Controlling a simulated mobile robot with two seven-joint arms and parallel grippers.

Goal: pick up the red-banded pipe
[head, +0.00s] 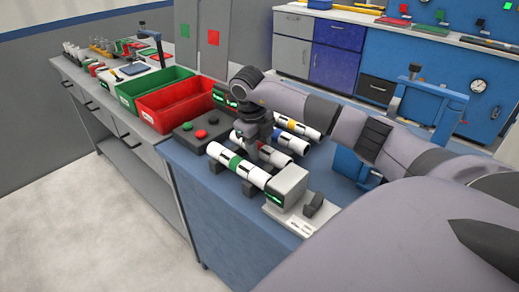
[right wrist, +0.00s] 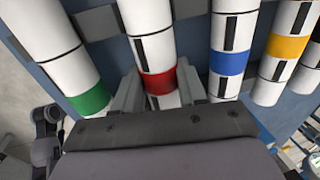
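The red-banded pipe (head: 276,148) is white with a red band and lies in the row of pipes on the blue bench. In the right wrist view its red band (right wrist: 158,82) sits between the fingers of my right gripper (right wrist: 157,88), one on each side. The fingers look apart, with the pipe between them and no clear grip. In the head view my right gripper (head: 252,150) points down over this pipe and hides part of it. My left gripper is not in view.
A green-banded pipe (head: 235,162) lies in front; blue-banded (right wrist: 230,63) and yellow-banded (right wrist: 288,46) pipes lie on the other side. A grey device (head: 288,188) stands at the front right. A red bin (head: 177,103) and a button box (head: 200,128) are to the left.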

